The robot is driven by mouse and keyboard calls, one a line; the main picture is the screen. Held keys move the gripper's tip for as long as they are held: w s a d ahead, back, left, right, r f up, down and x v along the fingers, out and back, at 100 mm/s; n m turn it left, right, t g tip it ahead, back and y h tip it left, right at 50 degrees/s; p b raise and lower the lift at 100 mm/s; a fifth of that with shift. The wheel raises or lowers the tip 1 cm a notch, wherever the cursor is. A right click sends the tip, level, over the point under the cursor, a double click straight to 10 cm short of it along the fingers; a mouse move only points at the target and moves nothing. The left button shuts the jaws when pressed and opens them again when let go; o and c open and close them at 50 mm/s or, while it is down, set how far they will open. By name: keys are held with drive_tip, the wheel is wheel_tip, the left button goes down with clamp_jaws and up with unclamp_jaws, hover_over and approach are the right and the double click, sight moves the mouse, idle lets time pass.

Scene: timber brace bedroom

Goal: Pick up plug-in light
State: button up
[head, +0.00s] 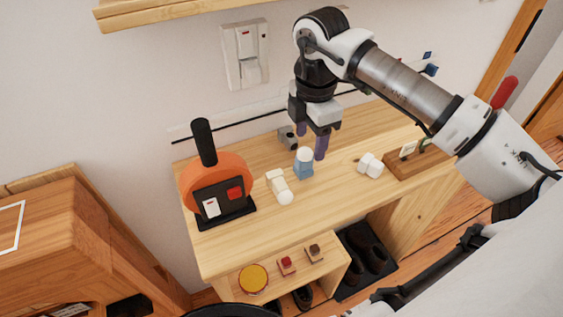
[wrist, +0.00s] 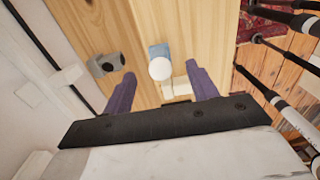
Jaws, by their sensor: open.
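I cannot tell for certain which small item is the plug-in light. A blue block with a white rounded top (head: 304,163) stands upright on the wooden bench; it also shows in the wrist view (wrist: 160,67). Another white piece (head: 370,165) lies further right. My gripper (head: 311,143) points down with purple fingers apart, above and just behind the blue-and-white item. In the wrist view that item shows between the fingertips, with nothing gripped.
A grey block (head: 287,137) stands behind, left of my left finger in the wrist view (wrist: 105,65). An orange disc on a black stand (head: 218,185) is at the bench's left.

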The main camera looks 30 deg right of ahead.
sight(307, 160)
drive_tip(key=shift+w+a, duration=0.15)
drive_tip(key=shift+w, duration=0.05)
drive_tip(key=shift+f, duration=0.2)
drive_tip(key=shift+s+f+p, duration=0.1)
drive_tip(key=shift+f+p, duration=1.15)
drive_tip(key=shift+f, duration=2.3)
drive_tip(key=c, duration=1.2)
drive_tip(key=shift+o, duration=0.2)
drive_tip(key=shift+r, duration=0.3)
